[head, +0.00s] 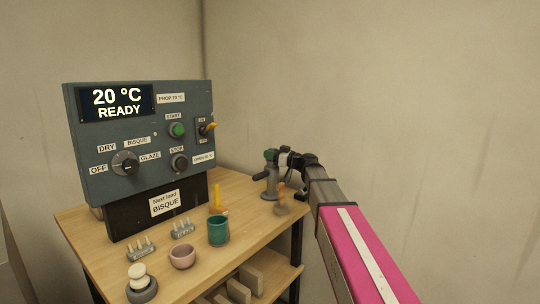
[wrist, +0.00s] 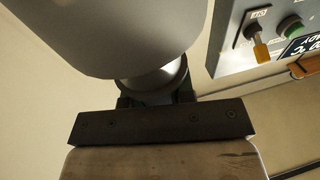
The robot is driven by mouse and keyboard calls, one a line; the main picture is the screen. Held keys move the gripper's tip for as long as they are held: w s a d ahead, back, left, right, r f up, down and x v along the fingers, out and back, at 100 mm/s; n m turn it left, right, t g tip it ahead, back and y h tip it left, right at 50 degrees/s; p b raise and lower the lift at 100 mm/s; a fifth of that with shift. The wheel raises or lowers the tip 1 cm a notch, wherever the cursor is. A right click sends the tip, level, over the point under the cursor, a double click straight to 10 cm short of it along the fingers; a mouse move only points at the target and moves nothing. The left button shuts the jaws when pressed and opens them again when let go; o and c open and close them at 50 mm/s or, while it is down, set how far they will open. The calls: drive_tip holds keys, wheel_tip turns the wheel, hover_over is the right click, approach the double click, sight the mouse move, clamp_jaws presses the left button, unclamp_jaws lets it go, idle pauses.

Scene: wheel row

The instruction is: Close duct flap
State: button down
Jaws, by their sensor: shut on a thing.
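My gripper (head: 271,157) is at the end of my arm, over the back right corner of the wooden bench. It is shut on part of a small grey fitting (head: 269,187) with a dark stub at its left. The hold itself is mostly hidden, and I cannot make out which part is gripped. No duct flap can be told apart clearly in the head view. In the wrist view, a large smooth grey rounded body (wrist: 115,35) fills the upper left. Below it, a dark bar with screws (wrist: 160,122) hides much of the gripping area.
The grey control panel (head: 140,190) at the left reads 20 °C READY; its orange-handled switch (wrist: 260,48) shows in the wrist view. The bench (head: 235,184) holds a green cup (head: 218,232), a pink bowl (head: 182,257) and small stands. Bare wall lies to the right.

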drive_tip(key=c, duration=1)
unclamp_jaws()
drive_tip(key=shift+o, duration=0.2)
drive_tip(key=v, duration=1)
drive_tip(key=shift+d, duration=0.35)
drive_tip(key=shift+s+d, duration=0.1)
drive_tip(key=shift+s, duration=0.1)
